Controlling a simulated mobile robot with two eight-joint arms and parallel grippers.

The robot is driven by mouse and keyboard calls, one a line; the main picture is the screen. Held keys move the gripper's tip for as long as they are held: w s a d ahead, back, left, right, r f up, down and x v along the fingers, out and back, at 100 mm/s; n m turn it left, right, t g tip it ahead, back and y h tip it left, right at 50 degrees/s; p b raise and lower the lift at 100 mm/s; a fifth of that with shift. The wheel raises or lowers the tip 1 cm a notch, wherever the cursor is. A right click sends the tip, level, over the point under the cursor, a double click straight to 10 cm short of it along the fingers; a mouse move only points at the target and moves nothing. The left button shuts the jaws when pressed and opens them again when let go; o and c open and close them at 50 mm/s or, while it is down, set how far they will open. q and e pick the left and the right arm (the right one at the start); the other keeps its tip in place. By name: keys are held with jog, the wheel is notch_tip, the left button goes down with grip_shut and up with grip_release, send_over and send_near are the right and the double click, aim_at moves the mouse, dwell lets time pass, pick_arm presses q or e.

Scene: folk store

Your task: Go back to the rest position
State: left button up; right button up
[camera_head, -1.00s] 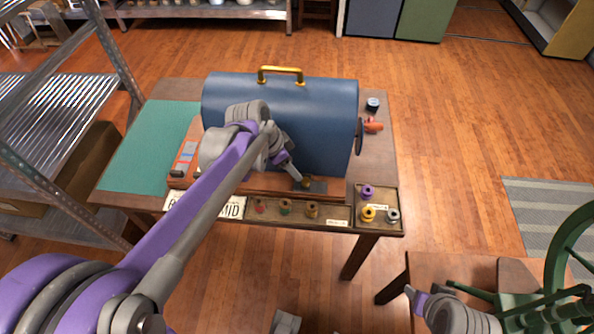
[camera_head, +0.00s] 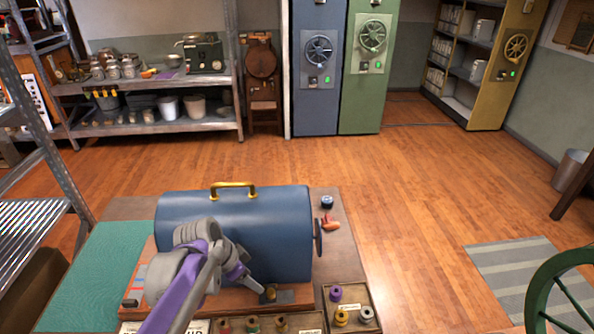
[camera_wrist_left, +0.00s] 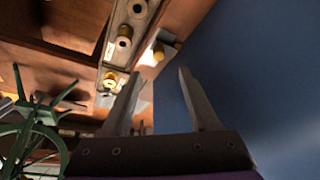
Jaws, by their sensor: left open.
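My left gripper (camera_head: 262,289) is low at the front of a blue barrel-shaped case (camera_head: 240,230) with a brass handle (camera_head: 233,186). The case stands on a wooden table. In the left wrist view the two fingers of my left gripper (camera_wrist_left: 160,75) are apart with nothing between them. The blue case wall (camera_wrist_left: 250,80) fills the right side of that view, beside the fingers. My right gripper is out of view.
Trays with spools (camera_head: 340,317) line the table's front edge. A green mat (camera_head: 110,270) lies left, by a metal shelf (camera_head: 35,225). A green wheel (camera_head: 535,300) stands at lower right. Blue (camera_head: 318,100) and green (camera_head: 366,100) cabinets are at the back. Open floor lies between.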

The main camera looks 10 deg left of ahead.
pick_arm(q)
jog(key=s+d+r+n+t+y+p, duration=0.1)
jog(key=s+n, duration=0.3)
jog(key=s, duration=0.4)
jog(key=s+d+r+n+t+y+p, duration=0.1)
jog(key=s+n+p, duration=0.3)
jog(key=s, duration=0.4)
jog(key=shift+s+d+y+p, duration=0.25)
jog(key=shift+d+y+p, duration=0.05)
jog(key=shift+y+p, duration=0.1)
